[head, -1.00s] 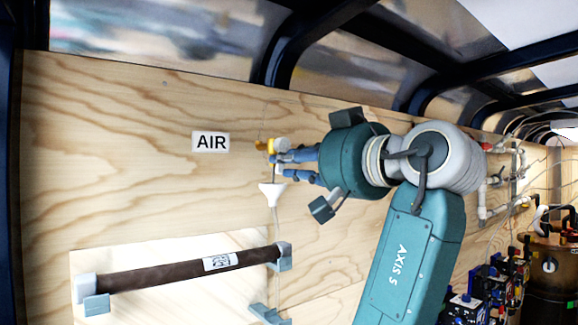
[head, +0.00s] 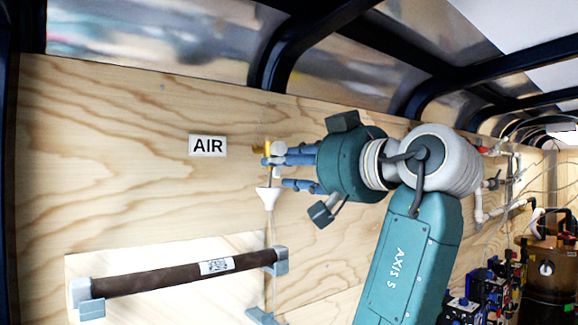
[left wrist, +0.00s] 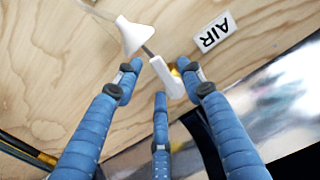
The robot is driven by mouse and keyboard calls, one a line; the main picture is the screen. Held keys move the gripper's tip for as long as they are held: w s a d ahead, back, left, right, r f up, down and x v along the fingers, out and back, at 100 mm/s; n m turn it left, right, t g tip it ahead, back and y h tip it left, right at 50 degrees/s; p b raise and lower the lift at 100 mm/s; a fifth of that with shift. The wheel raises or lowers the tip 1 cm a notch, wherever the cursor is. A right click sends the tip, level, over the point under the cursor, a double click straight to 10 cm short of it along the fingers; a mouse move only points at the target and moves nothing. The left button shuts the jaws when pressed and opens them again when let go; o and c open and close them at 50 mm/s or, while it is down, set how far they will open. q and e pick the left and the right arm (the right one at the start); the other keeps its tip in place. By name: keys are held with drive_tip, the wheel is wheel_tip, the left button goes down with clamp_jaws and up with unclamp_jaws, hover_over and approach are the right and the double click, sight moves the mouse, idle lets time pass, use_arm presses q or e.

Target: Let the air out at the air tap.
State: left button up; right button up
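The air tap (head: 261,149) is on the wooden wall beside the white AIR sign (head: 208,145). My fingers mostly hide it in the head view. In the left wrist view its white part (left wrist: 166,77) shows, with a yellow piece behind it and a thin metal stem. A white funnel (head: 269,198) hangs just below the tap and also shows in the left wrist view (left wrist: 135,36). My left gripper (head: 275,172) is at the tap with its blue fingers spread. The white part lies among the fingertips (left wrist: 160,80); contact cannot be told. My right gripper is out of view.
A brown tube (head: 185,272) with a label lies in grey holders on a light panel below the tap. White pipes (head: 480,203) run along the wall at right. A copper-coloured tank (head: 545,270) and blue devices stand at lower right. The wall left of the sign is clear.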

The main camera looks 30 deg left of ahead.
use_arm(q)
drive_tip(key=v, duration=1.2)
drive_tip(key=shift+w, duration=0.1)
